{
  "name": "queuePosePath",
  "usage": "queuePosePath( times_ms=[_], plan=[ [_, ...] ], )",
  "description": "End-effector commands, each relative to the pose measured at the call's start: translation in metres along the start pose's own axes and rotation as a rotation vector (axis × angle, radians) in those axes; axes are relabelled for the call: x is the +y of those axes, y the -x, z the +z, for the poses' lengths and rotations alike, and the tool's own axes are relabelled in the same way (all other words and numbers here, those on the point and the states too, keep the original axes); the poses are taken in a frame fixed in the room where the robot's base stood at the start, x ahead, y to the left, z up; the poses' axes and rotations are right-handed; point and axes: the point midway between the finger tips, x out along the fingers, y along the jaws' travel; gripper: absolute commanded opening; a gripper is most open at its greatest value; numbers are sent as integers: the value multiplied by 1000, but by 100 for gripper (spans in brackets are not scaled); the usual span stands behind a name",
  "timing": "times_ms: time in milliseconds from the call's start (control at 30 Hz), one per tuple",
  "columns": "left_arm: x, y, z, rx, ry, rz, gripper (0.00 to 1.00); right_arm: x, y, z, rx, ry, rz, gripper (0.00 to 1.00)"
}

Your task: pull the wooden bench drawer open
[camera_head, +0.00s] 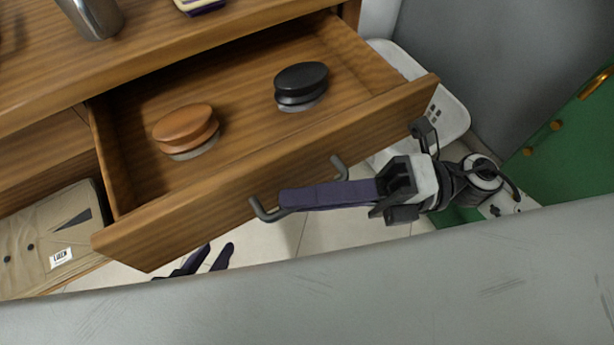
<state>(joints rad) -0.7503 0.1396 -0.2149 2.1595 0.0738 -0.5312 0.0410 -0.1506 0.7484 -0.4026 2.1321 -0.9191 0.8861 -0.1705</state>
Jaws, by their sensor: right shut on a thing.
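The wooden bench drawer (270,165) stands pulled out from the bench, and its inside shows. A brown brush-like item (185,125) and a black one (301,77) lie in it. The drawer's grey metal handle (262,211) is on the front panel, its middle covered by purple fingers. My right gripper (290,197) reaches in from the right and is shut on the handle. My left gripper (208,258) shows only as dark purple fingertips below the drawer's left end, apart from each other and with nothing seen between them.
The bench top (150,45) bears a metal cup (92,15) at the upper left. A folded beige garment (50,235) lies on a lower shelf to the left. A white plastic item (450,112) and a green panel (570,150) stand to the right. Tiled floor shows below the drawer.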

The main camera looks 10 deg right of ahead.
Motion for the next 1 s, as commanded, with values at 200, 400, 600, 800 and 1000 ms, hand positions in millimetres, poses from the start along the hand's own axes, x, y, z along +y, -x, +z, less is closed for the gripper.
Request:
queuePosePath(
  times_ms=[200,400,600,800,1000],
  plan=[
    [0,0,0,-1,-1,0,31,0,1,0,0,3,-2,0],
    [0,0,0,-1,-1,0,31,0,1,0,0,3,-2,23],
    [0,0,0,-2,-1,0,31,0,1,0,0,1,-1,28],
    [0,0,1,-2,-1,0,31,-1,5,-1,0,-1,-3,28],
    [0,-1,1,-2,0,0,31,-2,37,-1,-1,-3,-7,28]
  ],
)
